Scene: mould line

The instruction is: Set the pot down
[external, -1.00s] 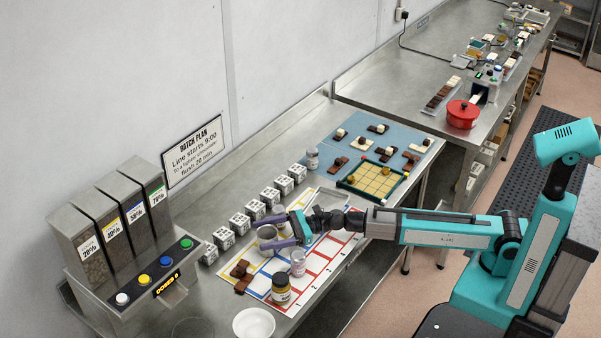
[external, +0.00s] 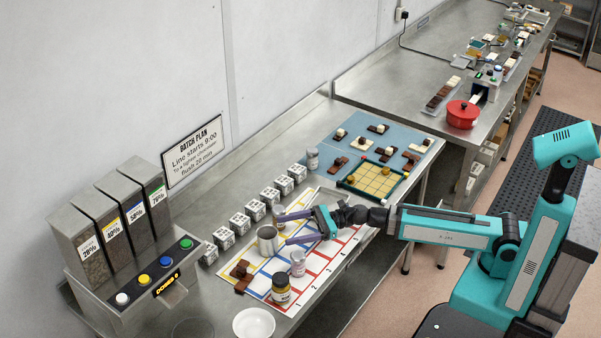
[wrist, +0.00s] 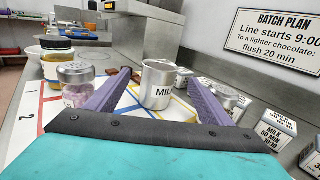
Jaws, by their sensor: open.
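The pot (external: 267,241) is a small open metal cup standing upright on the coloured grid mat (external: 325,282). My gripper (external: 284,231) is open and empty, low over the mat to the right of the pot. In the wrist view its purple fingers (wrist: 158,76) spread to either side, with the pot between and just beyond their tips. The pot appears clear of both fingers.
Another shaker (external: 279,213) stands close behind the upper finger. White labelled cubes (external: 240,223) line the back. A white bowl (external: 254,323) is at the front.

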